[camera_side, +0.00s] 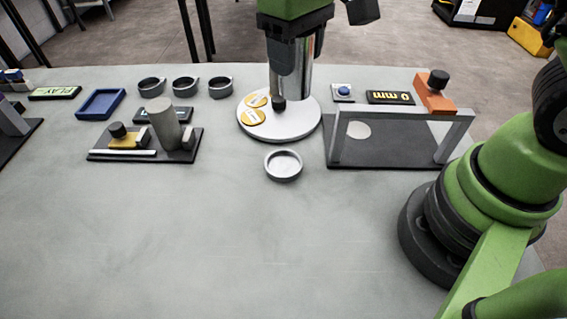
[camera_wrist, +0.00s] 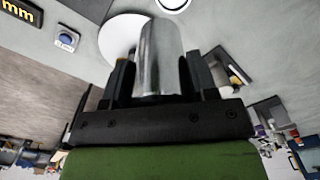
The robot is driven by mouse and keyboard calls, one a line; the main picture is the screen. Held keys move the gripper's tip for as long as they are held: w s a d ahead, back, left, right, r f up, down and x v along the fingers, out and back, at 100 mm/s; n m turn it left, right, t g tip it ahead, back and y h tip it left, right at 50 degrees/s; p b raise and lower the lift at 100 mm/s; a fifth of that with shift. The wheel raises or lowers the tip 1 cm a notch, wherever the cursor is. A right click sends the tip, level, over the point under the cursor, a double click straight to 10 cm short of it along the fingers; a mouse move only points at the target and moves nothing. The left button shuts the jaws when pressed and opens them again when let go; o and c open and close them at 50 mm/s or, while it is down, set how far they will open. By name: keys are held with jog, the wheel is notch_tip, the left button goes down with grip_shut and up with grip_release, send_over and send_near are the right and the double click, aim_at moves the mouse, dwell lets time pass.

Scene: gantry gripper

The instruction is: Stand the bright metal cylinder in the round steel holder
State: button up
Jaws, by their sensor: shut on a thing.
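My gripper (camera_side: 286,84) is shut on the bright metal cylinder (camera_side: 304,78), which is upright between the fingers. The cylinder is over the white round plate (camera_side: 300,128); I cannot tell whether its lower end touches the plate. In the wrist view the cylinder (camera_wrist: 159,62) stands between the two dark fingers. The round steel holder (camera_side: 283,177) is a shallow open ring on the table, in front of the plate and apart from the gripper. Its inside looks empty. Part of a ring (camera_wrist: 173,4) shows at the top edge of the wrist view.
Yellow discs (camera_side: 254,116) lie on the plate. A grey gantry frame (camera_side: 405,114) stands on a dark base at right. A dark base with a grey post (camera_side: 163,125) is at left. Three dark rings (camera_side: 185,87) stand behind. The front table is clear.

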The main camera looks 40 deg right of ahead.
jog(key=a, duration=0.3)
send_over(283, 166)
notch_tip(283, 166, down, 10)
jog(key=shift+w+f, duration=0.1)
jog(key=shift+f, duration=2.4)
jog(key=o, duration=1.3)
jog(key=shift+f, duration=0.15)
jog(key=shift+c, duration=0.2)
